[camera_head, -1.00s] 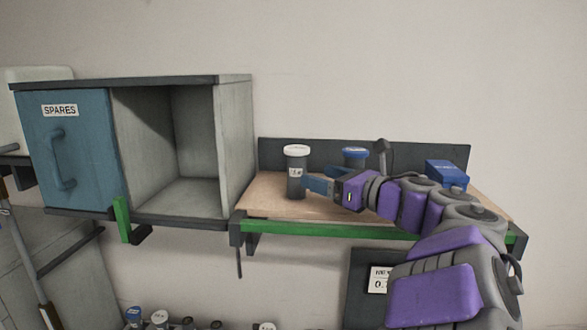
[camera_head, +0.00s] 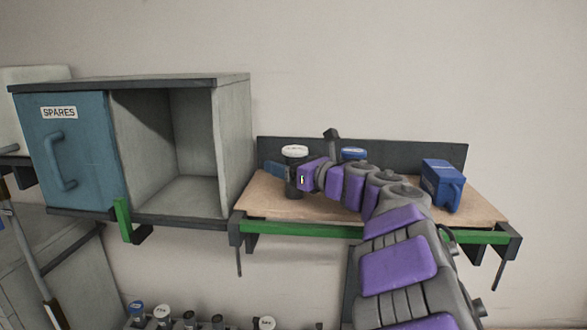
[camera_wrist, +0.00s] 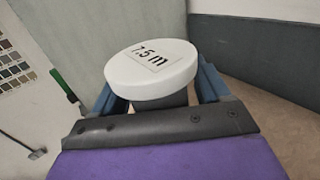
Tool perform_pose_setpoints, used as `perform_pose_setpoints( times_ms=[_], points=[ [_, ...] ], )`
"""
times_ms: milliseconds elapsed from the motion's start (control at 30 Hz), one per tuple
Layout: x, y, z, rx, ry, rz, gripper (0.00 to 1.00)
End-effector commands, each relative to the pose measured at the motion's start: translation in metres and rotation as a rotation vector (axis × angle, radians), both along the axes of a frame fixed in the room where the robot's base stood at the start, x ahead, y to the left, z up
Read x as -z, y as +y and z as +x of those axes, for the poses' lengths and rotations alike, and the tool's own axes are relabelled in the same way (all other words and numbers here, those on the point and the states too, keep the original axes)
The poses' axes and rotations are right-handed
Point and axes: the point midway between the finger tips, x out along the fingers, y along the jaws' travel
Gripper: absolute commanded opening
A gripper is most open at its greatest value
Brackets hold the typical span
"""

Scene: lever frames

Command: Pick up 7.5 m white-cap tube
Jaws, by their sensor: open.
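The white-cap tube (camera_head: 294,152) stands upright on the wooden shelf, a dark body under a white cap. In the wrist view its cap (camera_wrist: 152,66) reads "7.5 m". My gripper (camera_head: 277,170) is open around the tube; in the wrist view its blue fingers (camera_wrist: 158,98) lie on either side of the tube's dark body, below the cap. The fingertips are mostly hidden behind the tube and cap, so I cannot tell whether they touch it.
A blue-cap tube (camera_head: 353,153) stands behind my arm, mostly hidden. A blue box (camera_head: 441,185) sits at the shelf's right. The open grey cabinet marked SPARES (camera_head: 232,140) stands close to the left. Several capped tubes (camera_head: 162,312) are low down. The wooden shelf (camera_head: 262,205) has free room at its front.

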Motion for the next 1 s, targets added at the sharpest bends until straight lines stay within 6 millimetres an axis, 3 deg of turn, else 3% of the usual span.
perform_pose_setpoints(
  times_ms=[167,833,1000],
  points=[
    [0.0000,-0.0014,0.0000,0.002,0.000,0.001,0.75],
    [0.0005,-0.0004,0.0003,0.002,0.001,0.001,0.12],
    [0.0002,-0.0005,0.0004,0.002,0.000,0.001,0.10]
  ],
)
